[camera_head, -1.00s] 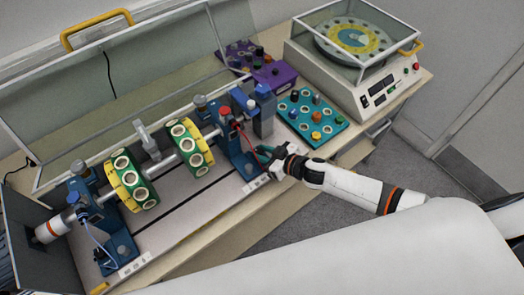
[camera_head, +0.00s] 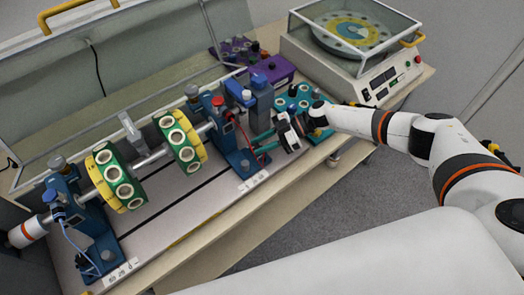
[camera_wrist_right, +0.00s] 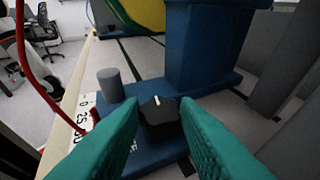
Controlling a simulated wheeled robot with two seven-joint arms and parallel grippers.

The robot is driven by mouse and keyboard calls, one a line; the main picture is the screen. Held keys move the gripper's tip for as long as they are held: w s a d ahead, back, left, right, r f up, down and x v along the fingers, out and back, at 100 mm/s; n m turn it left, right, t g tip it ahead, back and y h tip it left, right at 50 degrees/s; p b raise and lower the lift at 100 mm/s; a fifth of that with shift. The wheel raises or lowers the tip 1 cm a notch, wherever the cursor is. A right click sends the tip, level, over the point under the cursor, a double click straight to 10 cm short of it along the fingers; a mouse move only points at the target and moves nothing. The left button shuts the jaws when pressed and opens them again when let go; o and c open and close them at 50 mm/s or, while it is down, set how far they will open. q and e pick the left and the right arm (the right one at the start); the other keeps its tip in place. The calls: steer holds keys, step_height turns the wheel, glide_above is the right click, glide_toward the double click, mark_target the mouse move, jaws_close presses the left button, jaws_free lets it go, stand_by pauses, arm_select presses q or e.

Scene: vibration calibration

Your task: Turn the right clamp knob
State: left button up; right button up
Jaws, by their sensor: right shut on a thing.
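The right clamp is a blue stand (camera_head: 229,138) at the right end of the shaft in the head view. Its black knob (camera_wrist_right: 161,112), with a white pointer mark, sits low on the blue base in the right wrist view. My right gripper (camera_head: 262,142) is at the right side of this clamp, its teal fingers pointing left. In the right wrist view the fingers (camera_wrist_right: 160,122) are shut on the knob, one on each side. The knob is too small and hidden to make out in the head view. My left gripper is not in view.
A grey cylindrical post (camera_wrist_right: 110,85) and a red cable (camera_wrist_right: 38,85) are close to the fingers. A teal panel with knobs (camera_head: 298,98) and a purple box (camera_head: 268,72) stand behind. The shaft carries green and yellow discs (camera_head: 182,142).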

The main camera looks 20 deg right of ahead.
steer(key=shift+w+f+n+g+b, duration=0.1)
steer(key=shift+n+g+b, duration=0.35)
steer(key=shift+g+b, duration=0.15)
steer(key=shift+w+f+n+g+b, duration=0.1)
steer(key=shift+n+g+b, duration=0.4)
steer(key=shift+b, duration=0.15)
steer(key=shift+r, duration=0.15)
steer(key=o, duration=0.7)
steer(key=b+v, duration=0.1)
steer(key=v, duration=0.2)
steer(key=b+v, duration=0.1)
steer(key=v, duration=0.3)
steer(key=b+v, duration=0.1)
steer(key=v, duration=0.3)
steer(key=shift+w+d+b, duration=0.1)
steer(key=shift+w+b, duration=0.15)
steer(key=shift+b, duration=0.05)
steer(key=shift+d+r, duration=0.25)
steer(key=shift+d, duration=0.05)
